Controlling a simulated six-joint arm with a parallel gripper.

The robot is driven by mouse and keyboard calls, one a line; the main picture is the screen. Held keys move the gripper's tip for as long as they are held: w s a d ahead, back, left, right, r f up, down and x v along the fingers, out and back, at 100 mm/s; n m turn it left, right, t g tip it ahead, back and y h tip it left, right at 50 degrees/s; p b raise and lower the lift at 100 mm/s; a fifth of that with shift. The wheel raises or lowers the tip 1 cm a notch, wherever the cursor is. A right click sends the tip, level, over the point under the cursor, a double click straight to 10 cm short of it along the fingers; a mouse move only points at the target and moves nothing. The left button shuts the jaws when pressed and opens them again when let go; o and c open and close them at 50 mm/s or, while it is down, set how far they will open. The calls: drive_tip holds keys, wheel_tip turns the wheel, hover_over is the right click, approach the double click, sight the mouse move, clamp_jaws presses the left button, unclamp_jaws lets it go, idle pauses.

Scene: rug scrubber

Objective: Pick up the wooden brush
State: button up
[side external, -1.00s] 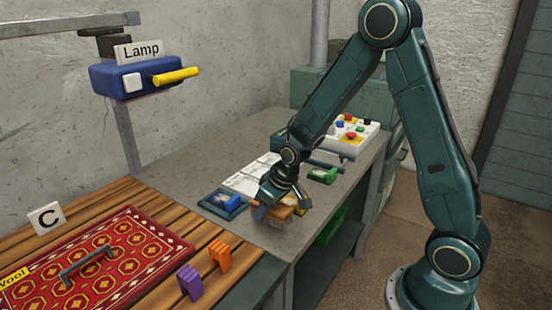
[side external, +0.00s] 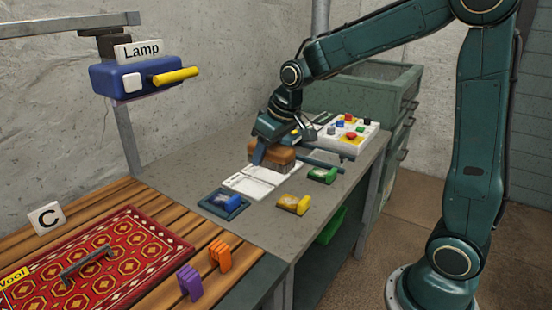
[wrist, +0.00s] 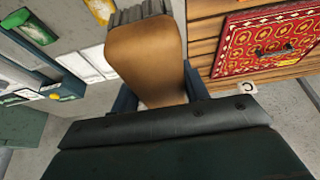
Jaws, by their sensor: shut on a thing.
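The wooden brush (side external: 273,153) is between the fingers of my gripper (side external: 275,155), above the papers on the grey bench. My gripper is shut on it. In the wrist view the brush (wrist: 146,58) shows its brown wooden back, with grey bristles at the top edge. The gripper's blue fingers (wrist: 196,82) show on both sides of it. In the side view the bristles are mostly hidden by the gripper and the brush body.
A blue item on a tray (side external: 222,204), a yellow item (side external: 293,204) and a green item (side external: 322,175) lie on the bench. A button panel (side external: 348,136) is behind. A red rug (side external: 100,260) lies on wooden slats at left, beside purple and orange clips (side external: 220,254). The lamp (side external: 140,78) hangs above.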

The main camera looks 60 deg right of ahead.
drive_tip(key=shift+r, duration=0.2)
idle(0.4)
drive_tip(key=shift+o, duration=1.2)
drive_tip(key=shift+c, duration=0.4)
drive_tip(key=shift+w+d, duration=0.25)
drive_tip(key=shift+w, duration=0.15)
drive_tip(key=w+d+f+m+g+h, duration=0.1)
drive_tip(key=w+f+m, duration=0.3)
drive_tip(key=w+m, duration=0.4)
drive_tip(key=w+d+f+m+g+h, duration=0.2)
drive_tip(key=w+f+m+g+h, duration=0.1)
drive_tip(key=w+m, duration=0.5)
drive_tip(key=shift+f+m, duration=0.75)
drive_tip(key=shift+m, duration=0.25)
drive_tip(key=shift+w, duration=0.1)
